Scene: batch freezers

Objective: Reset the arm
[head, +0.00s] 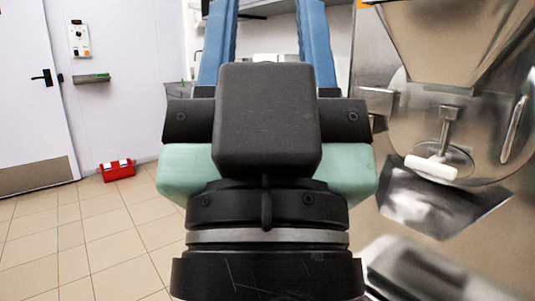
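My gripper (266,20) fills the middle of the head view, with its black body and wrist close to the camera. Its two blue fingers point up and away and stand wide apart. I see only background between them, so the gripper looks open and empty. The tips run to the top edge of the picture and their very ends are cut off.
A steel batch freezer (455,120) with a hopper and white-handled outlet stands close on the right. A white door (35,90) is at the left. A red case (117,170) lies by the wall. The tiled floor (70,240) at the left is clear.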

